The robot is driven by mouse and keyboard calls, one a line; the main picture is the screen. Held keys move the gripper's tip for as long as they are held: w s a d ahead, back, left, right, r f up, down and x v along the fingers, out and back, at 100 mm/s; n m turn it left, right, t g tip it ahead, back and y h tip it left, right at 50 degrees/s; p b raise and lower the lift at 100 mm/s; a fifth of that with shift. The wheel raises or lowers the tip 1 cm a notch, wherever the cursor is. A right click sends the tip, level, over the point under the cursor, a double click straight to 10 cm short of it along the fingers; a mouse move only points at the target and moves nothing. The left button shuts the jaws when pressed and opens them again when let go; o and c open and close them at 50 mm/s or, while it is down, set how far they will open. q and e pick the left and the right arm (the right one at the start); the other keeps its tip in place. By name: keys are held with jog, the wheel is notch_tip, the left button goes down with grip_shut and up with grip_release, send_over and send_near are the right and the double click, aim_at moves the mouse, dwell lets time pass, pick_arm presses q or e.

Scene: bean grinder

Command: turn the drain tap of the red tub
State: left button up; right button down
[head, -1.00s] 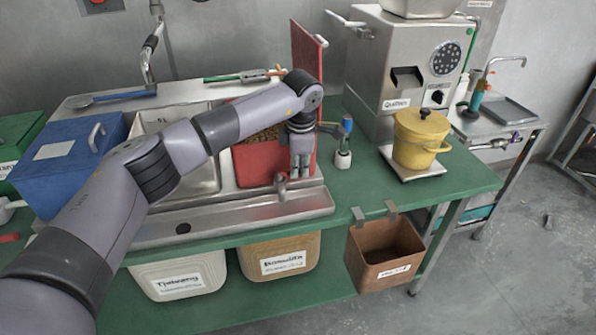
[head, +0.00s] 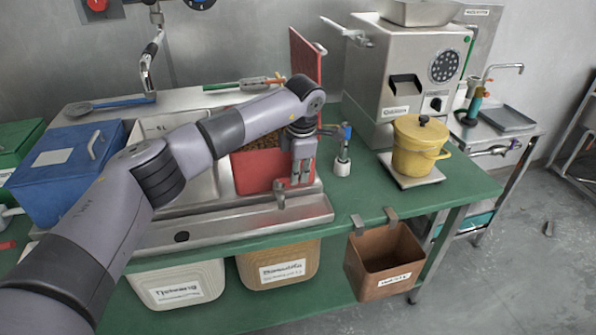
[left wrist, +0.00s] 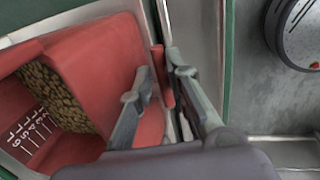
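The red tub (head: 250,181) stands in the metal sink, with brown beans inside. In the left wrist view the red tub (left wrist: 100,75) fills the left side, with beans and white scale marks inside. My left fingers (left wrist: 160,75) are apart, with a narrow red edge seen between them. My right gripper is not in view.
A red upright panel (head: 305,62) stands behind my left wrist. A small blue-topped tool in a white holder (head: 342,165) is close to the right. A yellow pot (head: 419,150) and a steel grinder (head: 410,80) stand farther right. The green counter (head: 340,196) is clear in front.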

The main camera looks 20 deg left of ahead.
pick_arm(q)
jog(key=shift+o, duration=1.4)
notch_tip(320, 180, up, 12)
jog(key=s+d, duration=0.1)
jog(key=s, duration=0.1)
jog(key=shift+d+f, duration=0.15)
